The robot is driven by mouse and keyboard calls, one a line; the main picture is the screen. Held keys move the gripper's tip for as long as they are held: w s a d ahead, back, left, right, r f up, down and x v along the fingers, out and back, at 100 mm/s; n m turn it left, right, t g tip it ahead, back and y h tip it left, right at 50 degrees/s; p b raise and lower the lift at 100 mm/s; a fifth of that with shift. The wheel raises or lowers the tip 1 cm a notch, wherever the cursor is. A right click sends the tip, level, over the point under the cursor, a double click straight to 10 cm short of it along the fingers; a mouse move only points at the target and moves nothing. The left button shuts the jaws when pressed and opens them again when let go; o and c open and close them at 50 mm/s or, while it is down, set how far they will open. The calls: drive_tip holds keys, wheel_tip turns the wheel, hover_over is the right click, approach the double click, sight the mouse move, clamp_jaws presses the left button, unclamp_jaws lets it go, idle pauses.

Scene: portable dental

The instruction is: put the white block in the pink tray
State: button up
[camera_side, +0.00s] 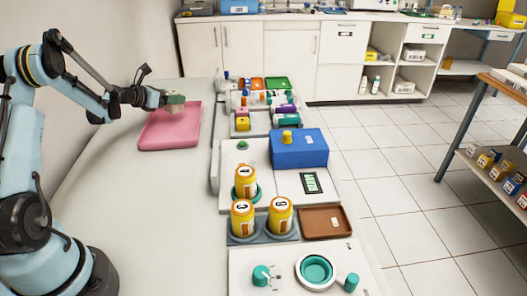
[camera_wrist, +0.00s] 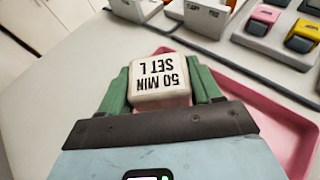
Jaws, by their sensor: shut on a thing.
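The white block (camera_wrist: 160,80) carries the black text "50 MIN SET L". My gripper (camera_wrist: 162,90) is shut on it, with a green finger on each side. In the side view my gripper (camera_side: 172,101) is over the upper right part of the pink tray (camera_side: 165,136). The block (camera_side: 173,109) shows only as a small pale patch there. I cannot tell whether it touches the tray floor. The pink tray (camera_wrist: 285,120) also shows in the wrist view, behind and right of my gripper.
Racks with coloured blocks (camera_side: 262,105) stand right of the tray. Nearer are a blue box (camera_side: 298,148), yellow lettered jars (camera_side: 242,218), a brown tray (camera_side: 325,222) and a white unit with teal knobs (camera_side: 300,272). The table in front of the pink tray is clear.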

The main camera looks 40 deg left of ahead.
sight(167, 106)
drive_tip(key=shift+f, duration=1.65)
drive_tip(key=shift+f, duration=0.15)
drive_tip(key=o, duration=1.2)
